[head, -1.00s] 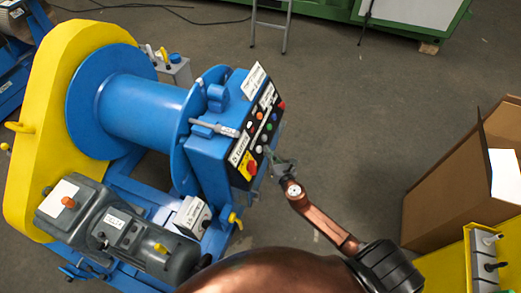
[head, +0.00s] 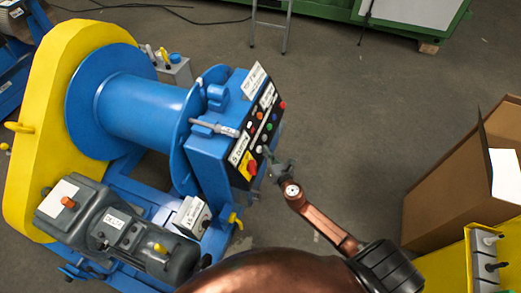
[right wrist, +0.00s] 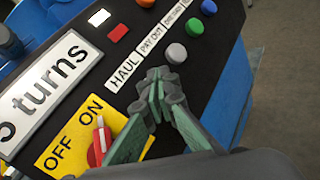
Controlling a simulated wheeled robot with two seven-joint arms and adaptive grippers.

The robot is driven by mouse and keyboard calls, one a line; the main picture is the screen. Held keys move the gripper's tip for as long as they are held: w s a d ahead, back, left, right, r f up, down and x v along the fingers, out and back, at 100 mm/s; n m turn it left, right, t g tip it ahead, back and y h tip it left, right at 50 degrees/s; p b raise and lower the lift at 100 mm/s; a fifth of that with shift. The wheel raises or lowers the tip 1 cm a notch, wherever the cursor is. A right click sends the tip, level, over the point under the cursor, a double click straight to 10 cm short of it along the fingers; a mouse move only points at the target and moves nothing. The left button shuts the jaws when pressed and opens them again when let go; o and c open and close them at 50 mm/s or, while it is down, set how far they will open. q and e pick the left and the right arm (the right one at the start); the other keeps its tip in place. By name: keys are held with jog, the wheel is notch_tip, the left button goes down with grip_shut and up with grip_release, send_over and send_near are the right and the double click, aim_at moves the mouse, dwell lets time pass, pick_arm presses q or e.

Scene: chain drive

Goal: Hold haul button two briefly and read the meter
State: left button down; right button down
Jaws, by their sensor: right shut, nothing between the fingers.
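The black sloped control panel (head: 251,151) is on the blue winch housing in the head view. In the right wrist view a grey button (right wrist: 176,53), a green button (right wrist: 194,28) and a blue button (right wrist: 208,7) stand in a row beside white labels. The lowest label reads HAUL (right wrist: 123,74). My right gripper (right wrist: 160,76) is shut and empty, its tips by the HAUL label and just below the grey button. Contact cannot be told. In the head view the right gripper (head: 267,154) is at the panel's right edge. No meter reading is legible. My left gripper is out of view.
A red switch (right wrist: 100,138) on a yellow OFF/ON plate is close to the fingers. A "5 turns" sign (right wrist: 45,85) and small lamps lie left. The blue drum (head: 148,110) is left of the panel. A cardboard box (head: 445,190) stands right, with clear floor between.

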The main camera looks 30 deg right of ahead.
jog(key=shift+w+a+f, duration=0.25)
jog(key=shift+w+a, duration=0.05)
jog(key=shift+a, duration=0.05)
dwell(1.6)
jog(key=shift+d+r, duration=0.1)
dwell(2.5)
jog(key=shift+s+d+r, duration=0.4)
jog(key=shift+s+d, duration=0.1)
jog(key=shift+s, duration=0.1)
jog(key=s+d+r, duration=0.1)
jog(key=s+d+r+p, duration=0.1)
jog(key=s+d, duration=0.1)
jog(key=shift+s+r, duration=0.1)
jog(key=shift+s, duration=0.15)
dwell(0.4)
dwell(0.3)
